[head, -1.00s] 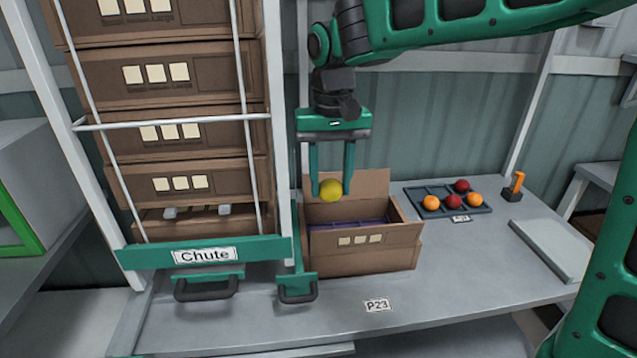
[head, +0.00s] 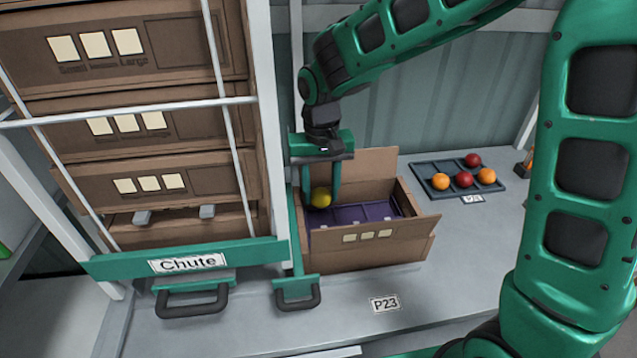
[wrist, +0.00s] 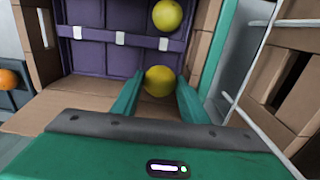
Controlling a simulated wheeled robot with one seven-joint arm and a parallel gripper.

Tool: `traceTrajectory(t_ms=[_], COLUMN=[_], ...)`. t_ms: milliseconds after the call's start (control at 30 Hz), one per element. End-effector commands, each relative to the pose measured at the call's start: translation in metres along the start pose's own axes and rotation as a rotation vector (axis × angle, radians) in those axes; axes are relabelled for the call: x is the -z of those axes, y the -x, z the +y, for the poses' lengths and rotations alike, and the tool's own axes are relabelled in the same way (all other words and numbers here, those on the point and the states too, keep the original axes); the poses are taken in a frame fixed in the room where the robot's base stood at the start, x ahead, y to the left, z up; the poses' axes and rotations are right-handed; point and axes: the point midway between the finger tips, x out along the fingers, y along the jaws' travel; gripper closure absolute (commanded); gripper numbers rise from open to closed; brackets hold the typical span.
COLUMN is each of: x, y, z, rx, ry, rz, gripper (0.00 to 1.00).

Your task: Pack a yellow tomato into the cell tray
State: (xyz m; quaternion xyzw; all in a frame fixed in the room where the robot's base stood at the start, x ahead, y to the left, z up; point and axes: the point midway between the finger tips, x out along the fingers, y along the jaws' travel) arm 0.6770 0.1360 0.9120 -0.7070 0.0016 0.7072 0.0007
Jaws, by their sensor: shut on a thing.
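The purple cell tray (head: 347,214) sits inside an open cardboard box on the bench; it also shows in the wrist view (wrist: 88,55). My gripper (head: 320,190) is over the box's left rear part, pointing down and shut on a yellow tomato (head: 321,198). In the wrist view the held tomato (wrist: 159,81) sits between the two green fingers, at the tray's near edge. I cannot tell whether it touches the tray. A second yellow tomato (wrist: 167,15) lies in a tray cell farther up in the wrist view. The box's front wall hides part of the tray in the head view.
The cardboard box (head: 390,252) has its rear flap raised. A dark tray (head: 430,170) with red and orange tomatoes lies to the right. The chute (head: 190,262) with stacked boxes stands close on the left. The bench is clear around the P23 label (head: 384,304).

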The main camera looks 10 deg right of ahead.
Motion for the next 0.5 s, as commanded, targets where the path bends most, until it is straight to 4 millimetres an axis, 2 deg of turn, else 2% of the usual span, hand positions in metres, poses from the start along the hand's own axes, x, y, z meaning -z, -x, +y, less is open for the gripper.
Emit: traceTrajectory(t_ms=[500], x=[0.0], y=[-0.04], z=[0.002], rx=[0.0], ry=[-0.003], rz=[-0.001], gripper=[0.71])
